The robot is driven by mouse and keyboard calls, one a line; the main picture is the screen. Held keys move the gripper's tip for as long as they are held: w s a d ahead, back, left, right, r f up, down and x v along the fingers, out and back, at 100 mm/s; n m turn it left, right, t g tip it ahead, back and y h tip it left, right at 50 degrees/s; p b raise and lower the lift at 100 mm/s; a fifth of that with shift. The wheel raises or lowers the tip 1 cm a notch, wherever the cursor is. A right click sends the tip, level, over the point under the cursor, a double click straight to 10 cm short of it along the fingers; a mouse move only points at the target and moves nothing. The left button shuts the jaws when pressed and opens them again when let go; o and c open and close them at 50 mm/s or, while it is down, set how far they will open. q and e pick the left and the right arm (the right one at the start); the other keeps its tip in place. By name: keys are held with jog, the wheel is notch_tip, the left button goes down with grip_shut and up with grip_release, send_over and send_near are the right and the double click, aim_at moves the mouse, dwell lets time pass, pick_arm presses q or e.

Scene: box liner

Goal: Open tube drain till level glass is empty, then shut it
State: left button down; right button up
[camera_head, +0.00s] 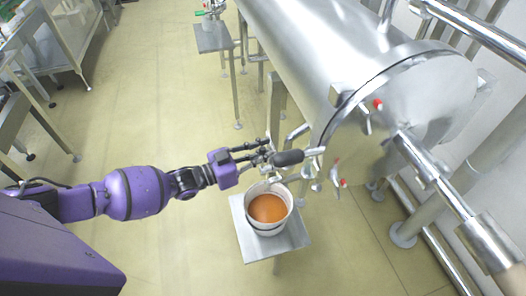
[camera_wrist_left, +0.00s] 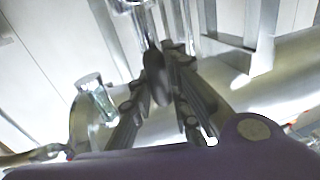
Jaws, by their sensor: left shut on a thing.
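My left gripper (camera_head: 268,157) is at the near end of the large steel tank (camera_head: 310,45), just above a white bucket (camera_head: 250,190). It is shut on a dark drain handle (camera_head: 289,158), which also shows between the fingers in the left wrist view (camera_wrist_left: 155,76). The bucket holds orange-brown liquid (camera_head: 268,208). Red-tipped fittings (camera_head: 377,103) sit on the tank end. A clear glass-like piece (camera_wrist_left: 95,98) shows left of the fingers; I cannot tell whether it is the level glass, nor any level. My right gripper is not in view.
The bucket stands on a small steel stand (camera_head: 242,232) below the tank end. Steel pipes (camera_head: 440,180) run along the right. A second small stand (camera_head: 213,38) is at the back.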

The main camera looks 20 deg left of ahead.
pick_arm(q)
jog(key=s+d+f+m+h+b, duration=0.2)
jog(key=s+f+m+b, duration=0.1)
jog(key=m, duration=0.7)
jog(key=s+d+f+m+g+h+b, duration=0.1)
jog(key=s+d+f+m+h+b, duration=0.1)
jog(key=f+m+b, duration=0.4)
jog(key=s+d+m+b, duration=0.1)
jog(key=s+m+b, duration=0.1)
jog(key=m, duration=0.2)
jog(key=shift+s+f+g, duration=0.25)
jog(key=shift+s+g, duration=0.05)
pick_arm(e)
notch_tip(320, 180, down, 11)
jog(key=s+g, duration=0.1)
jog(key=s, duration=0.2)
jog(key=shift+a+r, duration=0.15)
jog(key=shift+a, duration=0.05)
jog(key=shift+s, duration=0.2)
pick_arm(q)
jog(key=c, duration=1.8)
grip_release()
jog(key=shift+a, duration=0.1)
jog(key=shift+o, duration=0.8)
jog(key=shift+r, duration=0.1)
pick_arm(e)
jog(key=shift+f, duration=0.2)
